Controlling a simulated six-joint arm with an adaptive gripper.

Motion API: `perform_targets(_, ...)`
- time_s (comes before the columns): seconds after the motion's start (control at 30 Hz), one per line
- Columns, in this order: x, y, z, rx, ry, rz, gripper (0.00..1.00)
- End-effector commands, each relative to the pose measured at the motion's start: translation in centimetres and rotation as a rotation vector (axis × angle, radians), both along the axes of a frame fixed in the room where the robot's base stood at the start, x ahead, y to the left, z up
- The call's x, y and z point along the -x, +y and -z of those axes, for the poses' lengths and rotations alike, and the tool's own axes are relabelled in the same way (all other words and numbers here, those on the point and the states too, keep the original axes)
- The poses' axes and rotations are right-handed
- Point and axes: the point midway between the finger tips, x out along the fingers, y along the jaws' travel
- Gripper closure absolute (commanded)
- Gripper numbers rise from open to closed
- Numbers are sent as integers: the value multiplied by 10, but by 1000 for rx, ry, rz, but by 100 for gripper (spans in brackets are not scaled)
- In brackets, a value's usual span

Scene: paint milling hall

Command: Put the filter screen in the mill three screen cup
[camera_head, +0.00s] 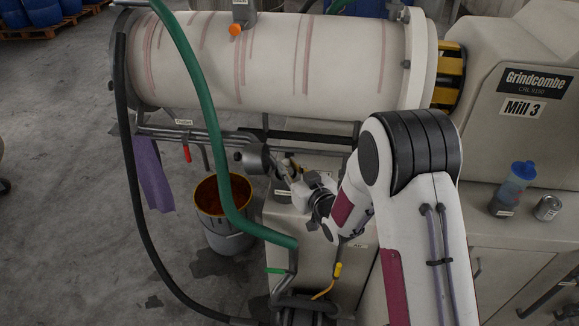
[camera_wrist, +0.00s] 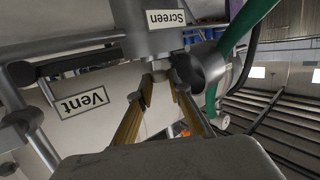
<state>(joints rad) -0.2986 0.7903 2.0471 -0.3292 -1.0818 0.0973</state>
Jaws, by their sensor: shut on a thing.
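My gripper (camera_wrist: 160,80) is shut in the wrist view, its two brown-sided fingers converging on a small pale grey thing (camera_wrist: 160,75), which I take for the filter screen. Most of it is hidden by the fingertips. A grey round housing labelled "Screen" (camera_wrist: 160,40), the screen cup, is just beyond the fingertips at the top of the wrist view. I cannot tell whether the held thing touches it. In the head view my gripper (camera_head: 288,172) is below the large drum of Mill 3 (camera_head: 523,109), beside grey pipework (camera_head: 258,160). The held thing is too small to tell there.
A green hose (camera_head: 205,100) and a black hose (camera_head: 130,170) loop close by on the left. A bucket with reddish contents (camera_head: 228,240) stands on the floor. A blue-lidded bottle (camera_head: 513,188) and a can (camera_head: 547,208) stand at right. A "Vent" label (camera_wrist: 84,101) shows in the wrist view.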

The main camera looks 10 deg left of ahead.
Motion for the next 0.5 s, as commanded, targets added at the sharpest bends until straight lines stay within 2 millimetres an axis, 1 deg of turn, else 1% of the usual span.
perform_targets(0.07,0,0,1,-1,-1,0,100)
perform_targets(0.1,0,0,1,0,0,0,71)
perform_targets(0.13,0,0,1,0,0,0,65)
perform_targets(0.5,0,0,1,0,0,0,65)
